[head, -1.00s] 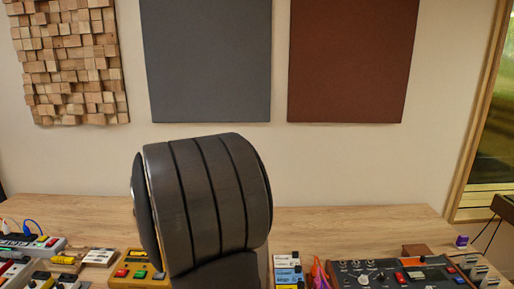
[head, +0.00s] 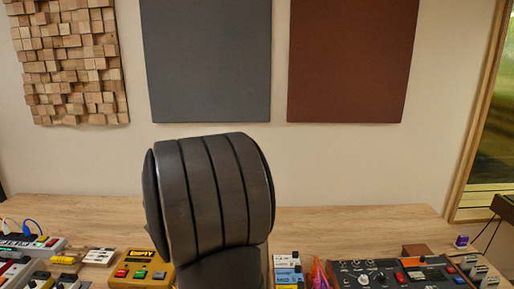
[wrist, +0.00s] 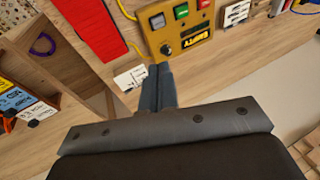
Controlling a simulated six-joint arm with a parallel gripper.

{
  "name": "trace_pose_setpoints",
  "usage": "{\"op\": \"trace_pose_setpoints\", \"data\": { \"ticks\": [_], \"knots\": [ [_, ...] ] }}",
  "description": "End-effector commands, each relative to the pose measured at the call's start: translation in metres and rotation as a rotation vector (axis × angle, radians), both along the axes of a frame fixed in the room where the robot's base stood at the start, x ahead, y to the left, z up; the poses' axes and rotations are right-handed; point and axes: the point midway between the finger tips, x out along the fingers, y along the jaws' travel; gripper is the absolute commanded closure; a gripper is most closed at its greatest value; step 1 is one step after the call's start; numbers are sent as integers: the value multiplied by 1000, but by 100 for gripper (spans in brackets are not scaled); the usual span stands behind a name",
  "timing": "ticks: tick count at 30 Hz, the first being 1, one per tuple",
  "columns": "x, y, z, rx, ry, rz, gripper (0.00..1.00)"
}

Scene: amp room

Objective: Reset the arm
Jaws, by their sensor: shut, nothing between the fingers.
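My gripper (wrist: 158,88) shows in the wrist view with its two dark fingers together and nothing between them. It is above the wooden table (wrist: 100,142), and its tips point toward a small white card (wrist: 130,78) and a yellow box (wrist: 185,45) with coloured buttons and an "EMPTY" label. In the head view a large dark joint of my arm fills the middle; my gripper is hidden there.
The yellow box (head: 140,265) stands left of my arm. Power strips and devices (head: 30,250) crowd the left. Small labelled boxes (head: 287,270) and a dark control panel (head: 390,272) are on the right. The table's back strip (head: 80,207) is clear.

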Motion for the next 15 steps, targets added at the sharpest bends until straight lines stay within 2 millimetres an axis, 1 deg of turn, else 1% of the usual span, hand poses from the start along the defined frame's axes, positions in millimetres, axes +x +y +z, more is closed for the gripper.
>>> {"op": "trace_pose_setpoints", "data": {
  "ticks": [3, 9, 12, 15],
  "knots": [
    [-4, -8, 23, 2, -5, -1, 100],
    [-12, -22, 60, 1, -4, 0, 100],
    [-15, -28, 77, 1, -4, 0, 100],
    [-18, -33, 90, 1, -2, -1, 100]
  ]
}}
